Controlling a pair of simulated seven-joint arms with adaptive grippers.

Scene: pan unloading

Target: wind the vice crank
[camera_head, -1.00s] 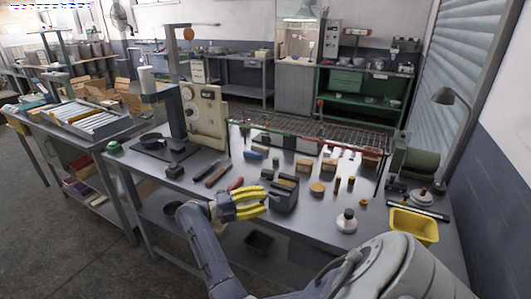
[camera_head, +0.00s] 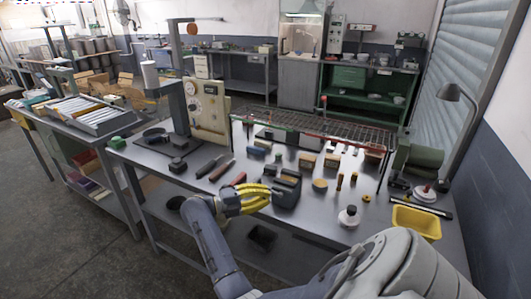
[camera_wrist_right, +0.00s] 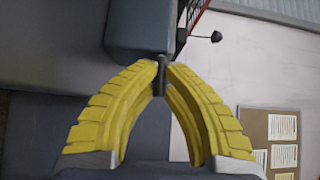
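The vice (camera_head: 287,188) is a dark grey block on the front part of the steel bench, and its side fills the top of the right wrist view (camera_wrist_right: 140,28). Its crank (camera_wrist_right: 160,78) shows as a short dark piece at the vice's edge, between my fingertips. My right gripper (camera_head: 272,194) has yellow ribbed fingers and reaches the vice's left front side. In the right wrist view its fingertips (camera_wrist_right: 160,70) come together around the dark crank piece. The rest of the crank is hidden by fingers and vice. My left gripper is not in view.
A yellow bin (camera_head: 416,222) stands at the bench's right front. A wire rack (camera_head: 330,125) runs along the back.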

